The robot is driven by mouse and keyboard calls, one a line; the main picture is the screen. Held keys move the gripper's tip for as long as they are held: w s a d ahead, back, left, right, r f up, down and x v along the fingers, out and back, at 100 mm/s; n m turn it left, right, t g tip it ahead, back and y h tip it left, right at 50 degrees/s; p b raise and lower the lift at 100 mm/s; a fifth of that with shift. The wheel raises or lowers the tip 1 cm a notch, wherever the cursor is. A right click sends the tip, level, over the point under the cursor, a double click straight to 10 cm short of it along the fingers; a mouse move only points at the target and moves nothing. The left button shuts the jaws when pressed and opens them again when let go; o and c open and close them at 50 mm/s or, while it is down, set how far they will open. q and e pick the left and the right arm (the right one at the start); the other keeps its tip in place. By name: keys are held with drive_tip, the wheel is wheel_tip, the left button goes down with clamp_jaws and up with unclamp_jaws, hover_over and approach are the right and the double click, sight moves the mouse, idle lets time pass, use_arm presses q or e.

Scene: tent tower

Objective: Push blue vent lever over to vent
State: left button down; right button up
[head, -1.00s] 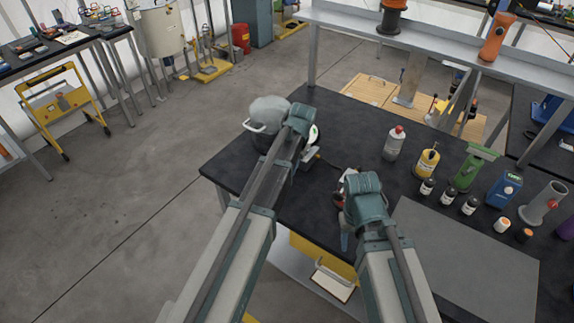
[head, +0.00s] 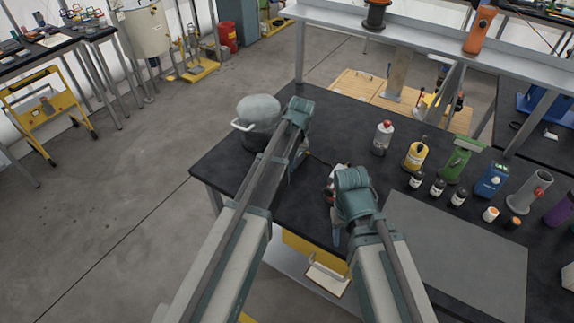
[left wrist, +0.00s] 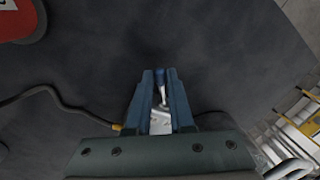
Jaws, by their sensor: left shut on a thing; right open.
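The blue vent lever (left wrist: 160,76) has a blue tip on a thin silver shaft and shows in the left wrist view. My left gripper (left wrist: 160,88) is shut on it, with a finger on either side of the lever. A pale metal fitting (left wrist: 160,123) shows at the shaft's foot, partly covered by the gripper. In the head view my left forearm hides the lever and most of the device around it. My right gripper (head: 338,236) is open near the front of the black table, partly hidden by its own wrist.
A dark pot (head: 258,140) with a grey rounded top and white handles stands left of my left wrist. Several bottles and canisters (head: 415,155) stand on the right of the black table (head: 225,165). A grey mat (head: 450,260) lies clear at front right. A dark cable (left wrist: 40,92) runs beside the device.

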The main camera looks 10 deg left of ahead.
idle(0.3)
use_arm(q)
drive_tip(key=c, duration=0.8)
unclamp_jaws()
drive_tip(key=shift+d, duration=0.1)
drive_tip(key=shift+r, duration=0.1)
drive_tip(key=r+p, duration=0.4)
drive_tip(key=d+r+p, duration=0.1)
drive_tip(key=r+p, duration=0.4)
drive_tip(key=d+r+p, duration=0.1)
drive_tip(key=r+p, duration=0.3)
drive_tip(key=shift+w+r+p, duration=0.25)
drive_tip(key=shift+w+p, duration=0.05)
use_arm(e)
wheel_tip(320, 180, up, 14)
drive_tip(key=shift+f, duration=0.2)
use_arm(q)
drive_tip(key=s+d+f+m+b, duration=0.2)
drive_tip(key=s, duration=0.5)
drive_tip(key=s+d+f+m+b, duration=0.2)
drive_tip(key=s, duration=0.6)
drive_tip(key=s+d+f+m+b, duration=0.2)
drive_tip(key=s+f+b, duration=0.1)
drive_tip(key=s, duration=0.5)
drive_tip(key=shift+d+m+h, duration=0.2)
drive_tip(key=shift+m+h, duration=0.1)
use_arm(e)
wheel_tip(320, 180, down, 7)
